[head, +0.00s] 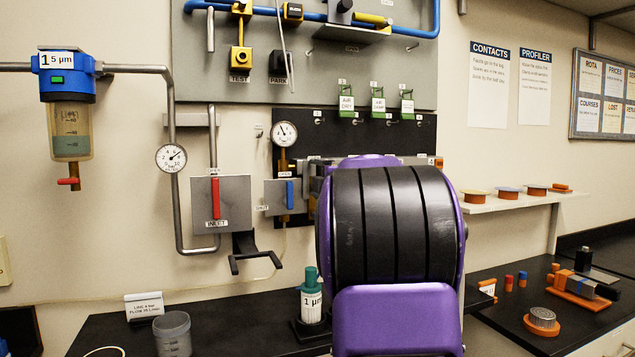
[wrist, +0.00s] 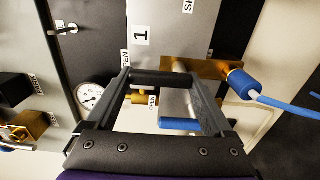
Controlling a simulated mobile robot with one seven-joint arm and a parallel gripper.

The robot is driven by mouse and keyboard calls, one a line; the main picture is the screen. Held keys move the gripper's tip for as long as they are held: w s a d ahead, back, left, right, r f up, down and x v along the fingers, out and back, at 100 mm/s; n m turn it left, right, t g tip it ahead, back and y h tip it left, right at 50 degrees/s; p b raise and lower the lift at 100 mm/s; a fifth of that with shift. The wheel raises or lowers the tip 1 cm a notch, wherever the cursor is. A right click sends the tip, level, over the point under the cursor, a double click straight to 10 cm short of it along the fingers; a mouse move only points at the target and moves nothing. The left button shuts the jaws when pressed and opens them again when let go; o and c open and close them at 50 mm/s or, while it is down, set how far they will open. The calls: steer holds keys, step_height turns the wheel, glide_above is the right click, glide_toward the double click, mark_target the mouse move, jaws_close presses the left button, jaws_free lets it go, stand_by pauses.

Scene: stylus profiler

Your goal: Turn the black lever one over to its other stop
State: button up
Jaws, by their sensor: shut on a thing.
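My gripper (wrist: 163,84) shows in the wrist view with its two black fingers reaching forward from the dark palm. A dark bar, which I take to be the black lever (wrist: 165,76), spans between the fingertips, and the gripper is shut on it. Black on black, the edge between lever and fingertips is hard to tell. Behind it is a grey plate (wrist: 150,38) marked 1, with OPEN and SHUT labels near it. In the head view my purple and black arm hides the gripper and the lever.
A blue lever (wrist: 180,125) shows between the fingers; a blue lever also hangs in the head view (head: 290,193). A blue hose fitting (wrist: 240,84) is close right of the fingers. A gauge (wrist: 90,95) is at left. A green-capped bottle (head: 311,300) stands on the bench below.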

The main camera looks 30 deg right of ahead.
steer(key=shift+r, duration=0.1)
stand_by(0.3)
steer(key=o, duration=1.1)
